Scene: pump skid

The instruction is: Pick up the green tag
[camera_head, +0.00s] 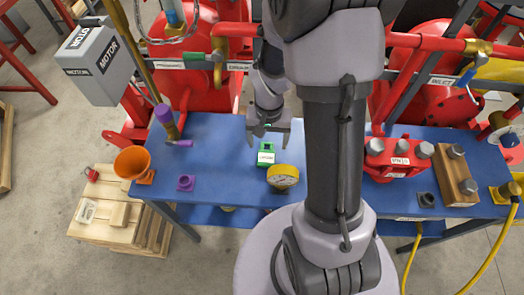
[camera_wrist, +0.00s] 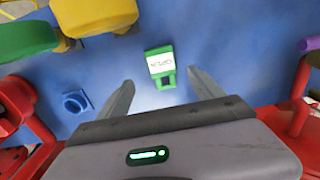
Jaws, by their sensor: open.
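The green tag (camera_head: 266,155) lies flat on the blue table (camera_head: 222,150), with a white label panel across it. In the wrist view the green tag (camera_wrist: 168,79) is in full sight, its lettering turned over. My gripper (camera_head: 268,137) is open and empty, pointing down just behind the tag in the head view. In the wrist view the two fingers of my gripper (camera_wrist: 160,80) stand apart, with the narrow end of the tag appearing between their tips. The height of the fingers above the tag is hard to tell.
A red block with grey knobs (camera_head: 398,158) and a wooden block (camera_head: 457,178) stand at the right. Red pipework runs behind.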

